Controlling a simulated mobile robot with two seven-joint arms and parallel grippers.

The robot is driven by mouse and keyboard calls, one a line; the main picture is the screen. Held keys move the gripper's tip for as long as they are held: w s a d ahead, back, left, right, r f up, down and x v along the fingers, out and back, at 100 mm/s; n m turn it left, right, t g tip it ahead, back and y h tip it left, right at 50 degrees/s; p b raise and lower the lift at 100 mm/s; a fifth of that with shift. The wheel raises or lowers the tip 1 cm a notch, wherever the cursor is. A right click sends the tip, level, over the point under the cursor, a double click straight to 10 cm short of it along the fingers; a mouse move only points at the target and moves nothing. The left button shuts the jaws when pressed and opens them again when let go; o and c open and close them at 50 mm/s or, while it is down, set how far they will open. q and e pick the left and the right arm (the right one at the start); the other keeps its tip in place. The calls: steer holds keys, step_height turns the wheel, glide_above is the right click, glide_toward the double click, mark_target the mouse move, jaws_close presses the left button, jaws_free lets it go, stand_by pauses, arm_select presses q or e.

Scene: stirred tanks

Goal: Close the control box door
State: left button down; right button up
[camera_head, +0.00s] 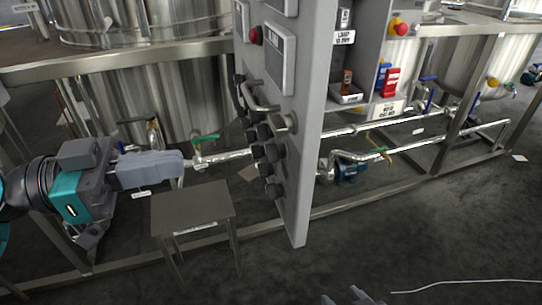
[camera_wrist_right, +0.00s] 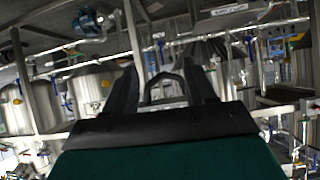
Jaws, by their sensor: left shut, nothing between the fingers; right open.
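The control box door (camera_head: 309,130) is a tall grey panel standing open in the middle of the head view, nearly edge-on. Its outer face, with a red button, dark knobs and a bar handle (camera_head: 262,108), is turned left. The open control box (camera_head: 352,75) is to its right, with its inside showing. My left gripper (camera_head: 181,166) is shut and empty, left of the door and apart from it. My right gripper (camera_head: 351,297) only just shows at the bottom edge; in the right wrist view its fingers (camera_wrist_right: 162,80) are apart.
A small metal stool or table (camera_head: 192,208) stands below my left gripper, left of the door. Steel tanks (camera_head: 165,95), pipes (camera_head: 350,155) and frame rails lie behind. Dark floor is free at the lower right, with a thin pale line on it (camera_head: 465,285).

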arm_select(q)
steer(key=p, duration=0.3)
glide_toward(293, 141)
steer(key=d, duration=0.2)
steer(key=x, duration=0.4)
steer(key=shift+w+r+p, duration=0.1)
steer(key=shift+p, duration=0.2)
steer(key=shift+w+d, duration=0.15)
steer(key=shift+d, duration=0.3)
arm_select(e)
steer(key=shift+s+d+r, duration=0.2)
steer(key=shift+d+r, duration=0.1)
steer(key=shift+r, duration=0.25)
steer(key=shift+s+d+r, duration=0.15)
steer(key=shift+d+r, duration=0.1)
steer(key=shift+r, duration=0.25)
steer(key=shift+a, duration=0.1)
